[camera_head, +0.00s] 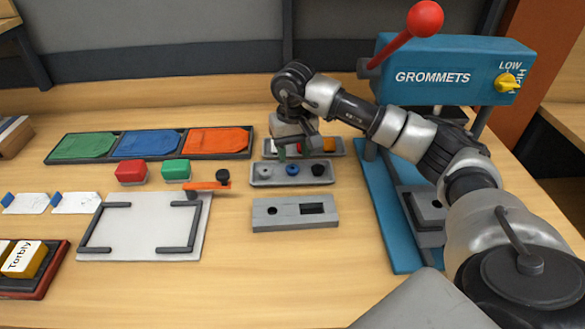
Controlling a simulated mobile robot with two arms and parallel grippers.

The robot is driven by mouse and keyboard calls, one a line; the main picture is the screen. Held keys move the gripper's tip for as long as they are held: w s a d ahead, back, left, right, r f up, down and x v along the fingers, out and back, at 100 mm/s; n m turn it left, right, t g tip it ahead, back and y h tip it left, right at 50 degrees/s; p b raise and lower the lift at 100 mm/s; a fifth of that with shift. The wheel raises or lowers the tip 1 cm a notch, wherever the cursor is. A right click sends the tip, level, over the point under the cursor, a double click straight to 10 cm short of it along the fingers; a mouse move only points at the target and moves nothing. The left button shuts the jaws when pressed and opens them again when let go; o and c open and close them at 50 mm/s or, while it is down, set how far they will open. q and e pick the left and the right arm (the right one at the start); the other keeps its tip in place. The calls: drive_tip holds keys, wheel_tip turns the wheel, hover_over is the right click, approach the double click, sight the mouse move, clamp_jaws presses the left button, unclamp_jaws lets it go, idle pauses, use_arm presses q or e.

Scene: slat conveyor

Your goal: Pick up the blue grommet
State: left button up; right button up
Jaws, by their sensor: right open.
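The blue grommet (292,169) is a small ring in the middle of a grey tray (290,182), between a grey grommet (264,171) and a black one (318,169). My right gripper (291,149) points down above and slightly behind the tray, near the back tray. It is open, and its fingertips are small and partly lost against the items behind. I cannot see anything held in it. The blue grommet is in full view and apart from the gripper. My left gripper is not in view.
A back tray (340,152) holds small coloured items, partly hidden by my gripper. A grey block with two openings (266,226) lies in front. The blue GROMMETS press (436,75) with a red-knobbed lever stands right. A white plate with black brackets (143,228) lies left.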

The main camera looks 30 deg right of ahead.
sight(292, 168)
wheel_tip(292, 168, down, 4)
drive_tip(key=shift+a+r+p, duration=0.15)
drive_tip(key=shift+p, duration=0.25)
drive_tip(key=shift+f, duration=0.35)
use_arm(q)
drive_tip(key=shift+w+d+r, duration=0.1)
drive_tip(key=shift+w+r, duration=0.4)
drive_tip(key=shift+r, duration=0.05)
use_arm(e)
drive_tip(key=shift+c, duration=0.2)
drive_tip(key=c, duration=0.6)
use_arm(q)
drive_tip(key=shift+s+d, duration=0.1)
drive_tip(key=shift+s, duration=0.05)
use_arm(e)
drive_tip(key=shift+c, duration=0.2)
